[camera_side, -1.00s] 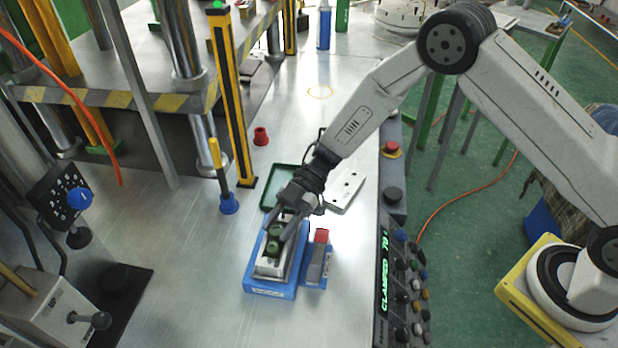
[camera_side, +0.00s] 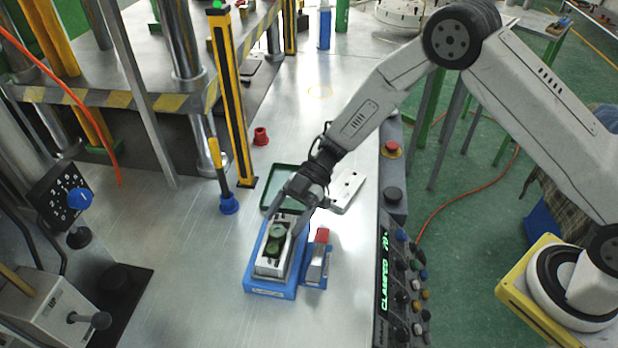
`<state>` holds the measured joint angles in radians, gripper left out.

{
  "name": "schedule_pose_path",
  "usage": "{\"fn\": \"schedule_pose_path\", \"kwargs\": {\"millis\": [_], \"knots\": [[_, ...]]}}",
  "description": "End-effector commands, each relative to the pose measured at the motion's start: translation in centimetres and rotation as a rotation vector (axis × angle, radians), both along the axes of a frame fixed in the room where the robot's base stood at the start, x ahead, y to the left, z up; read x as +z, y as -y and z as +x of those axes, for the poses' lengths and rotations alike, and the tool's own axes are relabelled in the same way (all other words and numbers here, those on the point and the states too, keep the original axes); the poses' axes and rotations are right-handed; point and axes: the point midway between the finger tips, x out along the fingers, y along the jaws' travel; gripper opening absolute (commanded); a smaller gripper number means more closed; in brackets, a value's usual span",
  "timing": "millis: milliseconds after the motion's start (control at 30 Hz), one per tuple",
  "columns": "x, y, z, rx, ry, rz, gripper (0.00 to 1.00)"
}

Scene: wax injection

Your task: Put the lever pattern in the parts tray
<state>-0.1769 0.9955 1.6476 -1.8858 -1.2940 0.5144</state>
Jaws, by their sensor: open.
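The green lever pattern (camera_side: 277,241) lies in the pale metal mould (camera_side: 268,268), which sits in a blue holder (camera_side: 262,291). My gripper (camera_side: 289,220) is open just above the far end of the mould. Its fingers are empty, and the pattern lies below and between them as seen from the side. I cannot tell the exact height gap. The dark green parts tray (camera_side: 268,201) is on the table just behind the mould. My gripper hides part of its right side. The visible part of its floor is bare.
A small blue stand with a grey and red-topped block (camera_side: 319,257) is right of the mould. A pale plate with holes (camera_side: 346,190) lies right of the tray. A yellow-black post (camera_side: 232,105) and blue-based tool (camera_side: 229,203) stand left.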

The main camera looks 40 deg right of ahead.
Motion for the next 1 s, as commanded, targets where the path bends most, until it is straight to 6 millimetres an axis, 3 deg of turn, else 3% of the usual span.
{"fn": "schedule_pose_path", "kwargs": {"millis": [400, 1000], "knots": [[1.9, 4.3, 1.7, -0.002, 0.001, 0.000, 0.80], [2.1, 4.9, 1.8, 0.000, 0.000, 0.000, 0.80]]}}
